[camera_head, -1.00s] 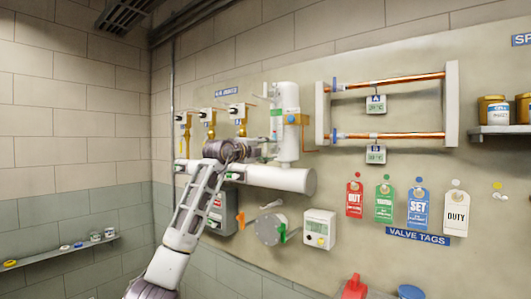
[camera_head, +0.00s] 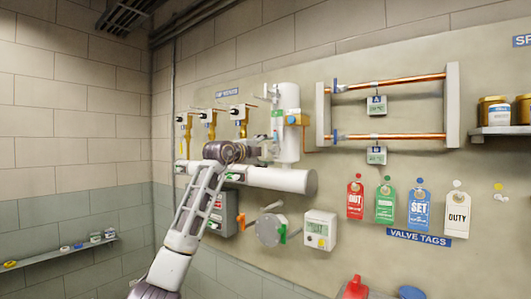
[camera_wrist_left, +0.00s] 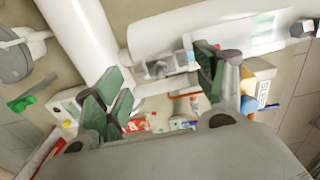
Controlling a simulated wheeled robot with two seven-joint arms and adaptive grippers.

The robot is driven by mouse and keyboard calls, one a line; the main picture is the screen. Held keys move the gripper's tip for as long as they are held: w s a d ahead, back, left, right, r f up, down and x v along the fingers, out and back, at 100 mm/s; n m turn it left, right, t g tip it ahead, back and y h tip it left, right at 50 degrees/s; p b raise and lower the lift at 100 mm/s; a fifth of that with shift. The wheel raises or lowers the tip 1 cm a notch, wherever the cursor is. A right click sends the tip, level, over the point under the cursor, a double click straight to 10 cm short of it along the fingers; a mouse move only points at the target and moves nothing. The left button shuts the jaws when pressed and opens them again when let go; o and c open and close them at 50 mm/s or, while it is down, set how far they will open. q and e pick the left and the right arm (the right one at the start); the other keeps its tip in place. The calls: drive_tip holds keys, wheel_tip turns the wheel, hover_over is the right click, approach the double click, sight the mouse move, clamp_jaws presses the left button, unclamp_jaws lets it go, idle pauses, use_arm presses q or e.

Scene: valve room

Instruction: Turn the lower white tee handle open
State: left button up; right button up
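The lower white tee handle (camera_head: 267,143) sits beside the upright white vessel (camera_head: 287,125), just above the thick horizontal white pipe (camera_head: 285,179). My left gripper (camera_head: 254,152) is at this handle and partly covers it in the head view. In the left wrist view, my left gripper's fingers (camera_wrist_left: 165,88) are spread apart. A pale, blurred fitting (camera_wrist_left: 165,66), apparently the lower handle's valve, lies beyond the gap between them. I cannot tell whether a finger touches it. The upper white tee handle (camera_head: 271,92) stands higher on the vessel. My right gripper is not in view.
Several brass valves (camera_head: 210,122) are on the left. Below the pipe are a round grey valve (camera_head: 270,229) with coloured levers and a white meter box (camera_head: 320,230). Wall tags (camera_head: 385,203) hang to the right.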

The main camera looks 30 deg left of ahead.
use_arm(q)
drive_tip(key=shift+s, duration=0.15)
drive_tip(key=s, duration=1.1)
drive_tip(key=shift+s+a, duration=0.35)
drive_tip(key=shift+a, duration=0.1)
idle(0.6)
